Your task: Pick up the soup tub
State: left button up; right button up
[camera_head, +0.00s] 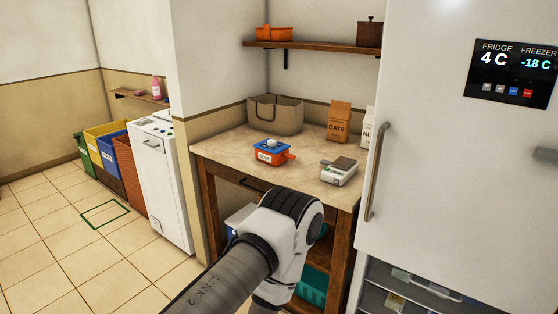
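An orange tub with a blue lid and a white label (270,152) sits on the counter, left of the scale. It looks like the soup tub, but the label is too small to read surely. A pale knob shows on its lid and an orange part sticks out at its right. One of my arms reaches up from the bottom of the view in front of the counter, its bent joint below the tub and apart from it in the picture. Neither gripper can be seen.
The counter (225,145) also holds a grey-beige bin (275,115), an oats box (339,121) and a scale (339,171). A wall shelf (315,46) hangs above. The fridge (450,150) with its long handle (376,172) bounds the right. Open floor (60,240) lies left.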

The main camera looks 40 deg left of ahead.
aim_at(274, 156)
jog(key=i+j, duration=0.1)
jog(key=j, duration=0.35)
jog(key=i+j, duration=0.15)
jog(key=j, duration=0.25)
jog(key=i+j, duration=0.1)
jog(key=j, duration=0.35)
jog(key=i+j, duration=0.15)
jog(key=j, duration=0.3)
jog(key=i+j, duration=0.1)
jog(key=j, duration=0.3)
